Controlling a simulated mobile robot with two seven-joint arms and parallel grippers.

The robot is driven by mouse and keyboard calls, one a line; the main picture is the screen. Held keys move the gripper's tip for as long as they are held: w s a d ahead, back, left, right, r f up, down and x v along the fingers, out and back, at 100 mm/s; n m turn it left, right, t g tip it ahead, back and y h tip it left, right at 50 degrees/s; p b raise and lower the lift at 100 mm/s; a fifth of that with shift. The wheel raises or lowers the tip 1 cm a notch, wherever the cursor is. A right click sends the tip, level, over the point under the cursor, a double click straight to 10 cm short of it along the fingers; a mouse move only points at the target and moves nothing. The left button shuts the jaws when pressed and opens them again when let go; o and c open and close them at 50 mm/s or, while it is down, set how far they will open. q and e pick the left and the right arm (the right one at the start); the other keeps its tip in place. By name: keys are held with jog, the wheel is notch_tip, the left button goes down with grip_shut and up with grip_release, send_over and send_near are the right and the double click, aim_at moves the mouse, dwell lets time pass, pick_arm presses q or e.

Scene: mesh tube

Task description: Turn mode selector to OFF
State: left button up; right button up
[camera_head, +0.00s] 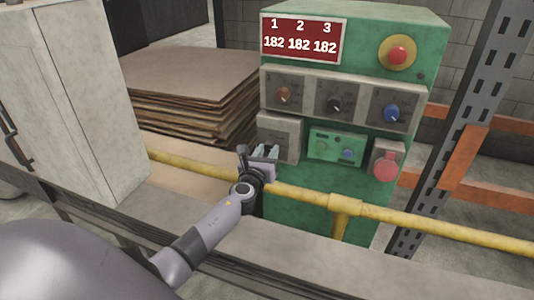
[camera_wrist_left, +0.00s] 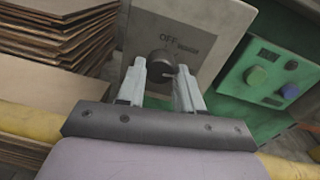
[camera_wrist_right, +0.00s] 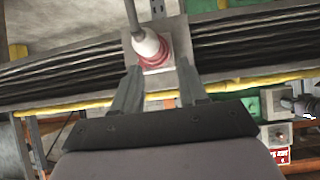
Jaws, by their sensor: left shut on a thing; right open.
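The mode selector is a dark round knob (camera_wrist_left: 162,65) on a grey plate (camera_wrist_left: 205,25), with the word OFF printed above it and a second, unreadable label to its right. In the head view the plate (camera_head: 279,130) is at the lower left of the green control cabinet (camera_head: 350,200), and the gripper hides its knob. My left gripper (camera_head: 264,154) is shut on the knob, one finger on each side. It also shows in the left wrist view (camera_wrist_left: 171,78). I cannot tell the knob's pointing direction. My right gripper (camera_wrist_right: 160,85) is open and empty, away from the cabinet.
A yellow rail (camera_head: 400,215) runs across the cabinet's front, just below my left gripper. Three other knobs, a red button (camera_head: 397,55) and a pink-red button (camera_head: 385,166) are on the cabinet. Stacked boards (camera_head: 190,95) stand left, and a metal upright (camera_head: 475,110) stands right.

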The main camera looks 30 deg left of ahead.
pick_arm(q)
jog(key=n, duration=0.4)
jog(key=shift+b, duration=0.3)
jog(key=n, duration=0.4)
jog(key=shift+n+h, duration=0.3)
jog(key=n, duration=0.3)
jog(key=shift+b, duration=0.4)
jog(key=n, duration=0.4)
jog(key=shift+a, duration=0.1)
jog(key=shift+n+h, duration=0.3)
jog(key=shift+n, duration=0.1)
jog(key=o, duration=1)
jog(key=shift+o, duration=0.2)
jog(key=shift+s, duration=0.15)
jog(key=v, duration=0.7)
jog(key=shift+p, duration=0.3)
